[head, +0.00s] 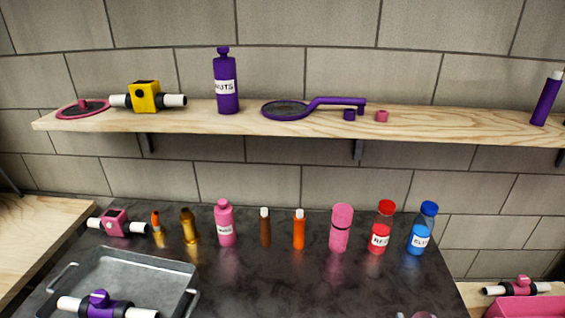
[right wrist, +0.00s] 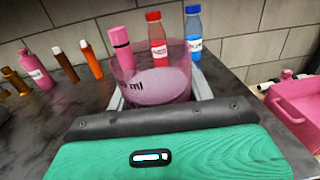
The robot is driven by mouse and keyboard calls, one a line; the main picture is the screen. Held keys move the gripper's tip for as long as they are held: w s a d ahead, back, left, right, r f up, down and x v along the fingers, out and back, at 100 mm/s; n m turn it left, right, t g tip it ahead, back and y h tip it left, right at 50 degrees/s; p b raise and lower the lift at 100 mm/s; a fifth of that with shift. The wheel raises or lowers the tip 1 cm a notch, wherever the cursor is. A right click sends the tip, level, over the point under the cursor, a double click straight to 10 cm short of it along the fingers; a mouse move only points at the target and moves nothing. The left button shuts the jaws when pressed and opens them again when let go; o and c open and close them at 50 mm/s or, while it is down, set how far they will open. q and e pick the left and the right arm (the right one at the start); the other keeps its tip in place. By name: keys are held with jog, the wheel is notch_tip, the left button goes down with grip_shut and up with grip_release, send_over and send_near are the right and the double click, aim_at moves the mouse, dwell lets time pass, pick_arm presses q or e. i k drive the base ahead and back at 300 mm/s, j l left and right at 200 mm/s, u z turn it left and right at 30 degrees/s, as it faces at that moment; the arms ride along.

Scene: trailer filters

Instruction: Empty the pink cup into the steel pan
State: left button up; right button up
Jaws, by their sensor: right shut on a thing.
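The pink cup (right wrist: 152,82) is see-through, with dark lettering ending in "ml" and pale pink contents. In the right wrist view it stands roughly upright between the grey fingers of my right gripper (right wrist: 158,98), which is shut on it. A pink, see-through rim, probably this cup, just shows at the bottom edge of the head view (head: 418,315). The steel pan (head: 125,278) is a shallow grey tray at the front left of the dark counter, well left of that rim. It is not in the right wrist view. My left gripper is not in view.
A purple valve (head: 100,303) overlaps the pan's front. Several bottles, including a red one (head: 381,228) and a blue one (head: 422,229), line the counter's back. A wooden shelf (head: 200,118) runs above. A pink bin (right wrist: 298,107) stands right. The counter's middle (head: 270,285) is clear.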

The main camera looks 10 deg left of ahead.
aim_at(166, 286)
jog(key=k+j, duration=0.1)
jog(key=j, duration=2.1)
jog(key=k+j, duration=0.15)
jog(key=j, duration=2.05)
jog(key=k, duration=0.05)
